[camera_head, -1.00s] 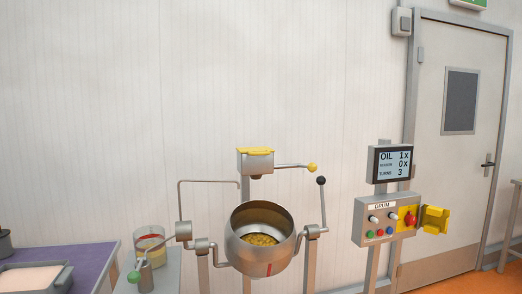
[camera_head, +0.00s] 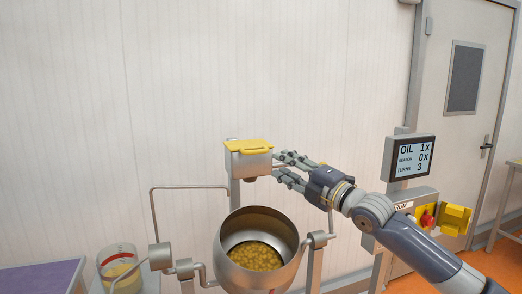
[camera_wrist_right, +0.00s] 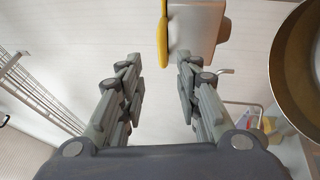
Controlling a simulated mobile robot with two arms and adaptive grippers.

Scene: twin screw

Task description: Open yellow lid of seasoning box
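The seasoning box (camera_head: 250,165) is a small grey metal box on a post above the drum. Its yellow lid (camera_head: 248,146) lies shut on top. In the right wrist view the yellow lid (camera_wrist_right: 162,45) shows edge-on at the top, with the box (camera_wrist_right: 194,30) beside it. My right gripper (camera_head: 279,166) has come in from the right, its fingertips close to the right side of the box. In the right wrist view its two fingers (camera_wrist_right: 158,68) are spread apart with nothing between them. My left gripper is not in view.
The metal drum (camera_head: 229,236) with yellowish food pieces hangs just below the box. A screen (camera_head: 410,157) and control panel with a yellow cover (camera_head: 455,218) stand to the right, behind my arm. A container (camera_head: 118,268) stands at the lower left, beside a purple tabletop (camera_head: 45,277).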

